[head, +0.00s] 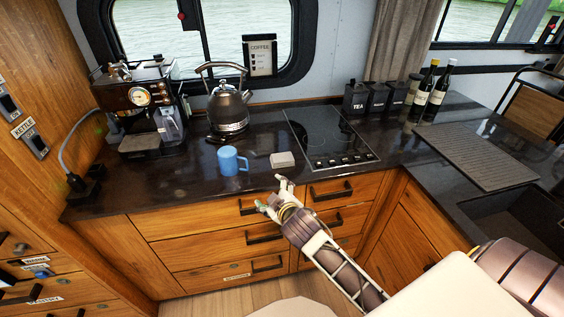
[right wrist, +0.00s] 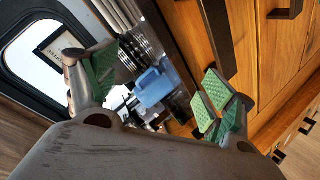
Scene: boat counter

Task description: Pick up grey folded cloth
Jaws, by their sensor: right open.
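The grey folded cloth (head: 282,160) is a small light block lying on the dark counter, near its front edge and just right of the blue mug (head: 231,161). My right gripper (head: 270,192) is open and empty in front of the counter edge, a little nearer to me than the cloth and apart from it. In the right wrist view its green-padded fingers (right wrist: 160,88) are spread wide, with the blue mug (right wrist: 152,87) seen beyond them. I cannot make out the cloth in that view. My left gripper is not in view.
A kettle (head: 228,107) and a coffee machine (head: 138,105) stand behind and left. The cooktop (head: 328,137) lies right of the cloth. Black canisters (head: 376,98) and bottles (head: 430,90) stand at the back right. Wooden drawers (head: 200,218) with protruding handles are below the counter.

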